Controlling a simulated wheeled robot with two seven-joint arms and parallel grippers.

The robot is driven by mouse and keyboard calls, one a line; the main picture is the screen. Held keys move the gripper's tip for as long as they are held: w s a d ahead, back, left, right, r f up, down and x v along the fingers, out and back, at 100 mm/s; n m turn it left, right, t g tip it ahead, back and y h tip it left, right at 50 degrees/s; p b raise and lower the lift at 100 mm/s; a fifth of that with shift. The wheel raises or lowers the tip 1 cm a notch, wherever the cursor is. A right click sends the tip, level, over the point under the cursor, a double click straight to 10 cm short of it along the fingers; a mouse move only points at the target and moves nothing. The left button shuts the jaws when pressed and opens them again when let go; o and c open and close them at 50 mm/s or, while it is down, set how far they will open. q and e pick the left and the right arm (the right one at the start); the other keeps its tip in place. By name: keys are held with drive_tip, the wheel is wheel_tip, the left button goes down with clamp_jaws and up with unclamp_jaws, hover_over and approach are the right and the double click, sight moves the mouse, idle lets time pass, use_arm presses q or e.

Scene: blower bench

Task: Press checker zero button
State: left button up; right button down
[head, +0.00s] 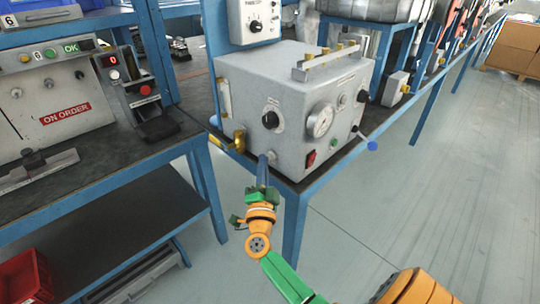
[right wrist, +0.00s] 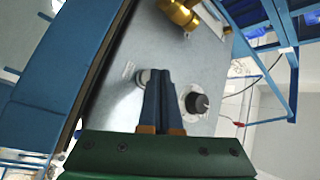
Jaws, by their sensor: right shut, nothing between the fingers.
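A grey box-shaped checker (head: 290,90) with a round gauge (head: 320,119) and black knobs stands on the bench corner. My right gripper (head: 263,158) is shut and empty, its tips at the lower left of the box's front face. In the right wrist view the closed fingertips (right wrist: 158,73) are beside a small pale round button (right wrist: 143,77), partly hidden by them. I cannot tell whether they touch it. A black knob (right wrist: 196,102) is to the right of the fingers. My left gripper is not in view.
A brass fitting (head: 238,140) sticks out at the box's left corner, and a blue-tipped lever (head: 371,146) at its right. A unit with a red display (head: 113,61) and red button stands on the left bench. The floor (head: 430,190) at right is clear.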

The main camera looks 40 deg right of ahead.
drive_tip(key=shift+a, duration=0.25)
drive_tip(key=shift+s+a, duration=0.2)
drive_tip(key=shift+a, duration=2.3)
